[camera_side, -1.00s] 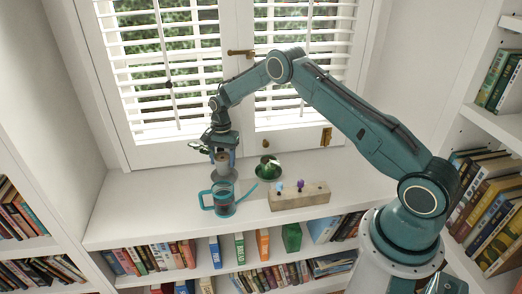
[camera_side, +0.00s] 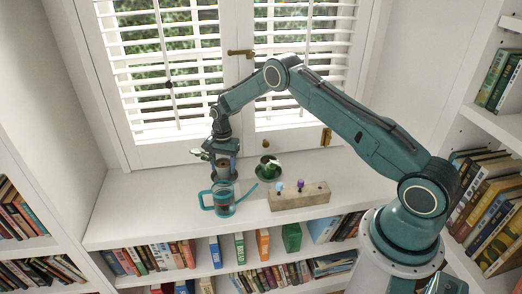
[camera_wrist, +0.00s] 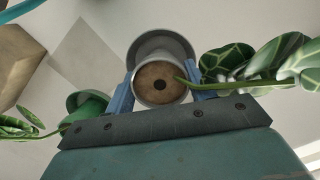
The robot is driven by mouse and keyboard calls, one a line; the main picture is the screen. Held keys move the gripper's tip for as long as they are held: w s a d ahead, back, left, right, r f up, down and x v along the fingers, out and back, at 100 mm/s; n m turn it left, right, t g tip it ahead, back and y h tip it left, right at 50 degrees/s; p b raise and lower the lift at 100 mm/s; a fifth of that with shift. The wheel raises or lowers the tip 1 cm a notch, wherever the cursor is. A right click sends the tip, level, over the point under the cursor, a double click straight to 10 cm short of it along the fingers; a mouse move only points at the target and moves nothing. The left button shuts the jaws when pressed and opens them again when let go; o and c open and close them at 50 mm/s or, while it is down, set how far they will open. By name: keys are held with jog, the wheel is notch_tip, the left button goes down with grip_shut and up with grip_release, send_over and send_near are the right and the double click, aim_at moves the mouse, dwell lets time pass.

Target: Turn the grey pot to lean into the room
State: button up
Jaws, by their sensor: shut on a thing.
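The grey pot (camera_wrist: 150,82) shows from above in the wrist view, with brown soil and a dark spot in its middle. A green stem leaves it to the right, towards large pale-veined leaves (camera_wrist: 265,62). My gripper (camera_wrist: 160,94) is shut on the pot, one blue finger on each side. In the side view my gripper (camera_side: 224,168) is down at the shelf top, behind the glass jug, and hides most of the pot. The leaves (camera_side: 199,154) stick out to the left there, towards the side wall and shutters.
A glass jug with a teal handle (camera_side: 224,200) stands just in front of the pot. A green pot with a plant (camera_side: 268,173) is to the right. A wooden block (camera_side: 300,197) with small coloured knobs lies front right. The shelf's left part is bare.

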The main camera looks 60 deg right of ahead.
aim_at(225, 161)
jog(key=o, duration=1.4)
jog(key=shift+c, duration=0.2)
jog(key=shift+r, duration=0.15)
notch_tip(225, 161, up, 14)
jog(key=d, duration=0.1)
jog(key=shift+w+d+f, duration=0.25)
jog(key=shift+w+d, duration=0.05)
